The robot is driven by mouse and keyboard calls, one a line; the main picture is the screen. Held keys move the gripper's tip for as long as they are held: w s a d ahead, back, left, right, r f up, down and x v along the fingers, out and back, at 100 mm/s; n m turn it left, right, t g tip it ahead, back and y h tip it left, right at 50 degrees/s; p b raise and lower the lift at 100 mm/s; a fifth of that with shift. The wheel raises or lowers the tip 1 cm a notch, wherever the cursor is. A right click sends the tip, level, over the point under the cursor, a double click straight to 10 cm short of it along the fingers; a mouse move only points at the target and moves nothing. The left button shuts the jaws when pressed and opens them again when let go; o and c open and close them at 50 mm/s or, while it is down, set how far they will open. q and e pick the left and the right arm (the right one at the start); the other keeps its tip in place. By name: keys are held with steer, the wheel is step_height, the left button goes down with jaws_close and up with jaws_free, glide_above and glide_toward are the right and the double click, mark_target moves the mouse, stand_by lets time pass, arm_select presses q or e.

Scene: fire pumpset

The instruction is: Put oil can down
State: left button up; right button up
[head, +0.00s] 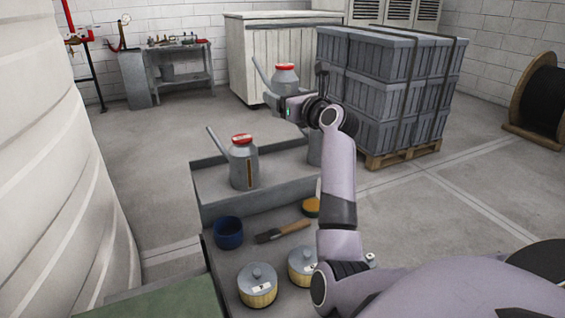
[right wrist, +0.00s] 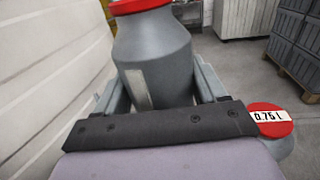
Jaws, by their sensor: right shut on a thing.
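A grey oil can with a red cap (head: 285,77) is held up in the air by my right gripper (head: 279,100). The right wrist view shows the same can (right wrist: 153,60) between the two fingers, with a pale strip on its side. A second grey oil can (head: 243,168) with a red cap and a long spout stands upright on the raised grey shelf (head: 215,192). Part of another grey body (head: 314,150) shows behind my right arm. In the right wrist view a red cap labelled 0.75 l (right wrist: 268,128) lies below the held can. My left gripper is out of view.
A strapped crate stack (head: 370,95) on a pallet stands behind my right arm. A large pale tank (head: 60,170) fills the left side.

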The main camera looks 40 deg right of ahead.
step_height(320, 180, down, 13)
steer(key=shift+r+b, duration=0.15)
steer(key=shift+b, duration=0.7)
steer(key=shift+f+b, duration=0.6)
steer(key=shift+f, duration=1.55)
steer(key=shift+f, duration=0.2)
steer(key=o, duration=1.3)
steer(key=shift+r, duration=0.15)
steer(key=shift+s, duration=0.15)
steer(key=s, duration=0.4)
steer(key=s+a, duration=0.1)
steer(key=s, duration=0.2)
steer(key=s+a, duration=0.1)
steer(key=s, duration=0.3)
steer(key=shift+s+a+p, duration=0.1)
steer(key=shift+s+p, duration=0.2)
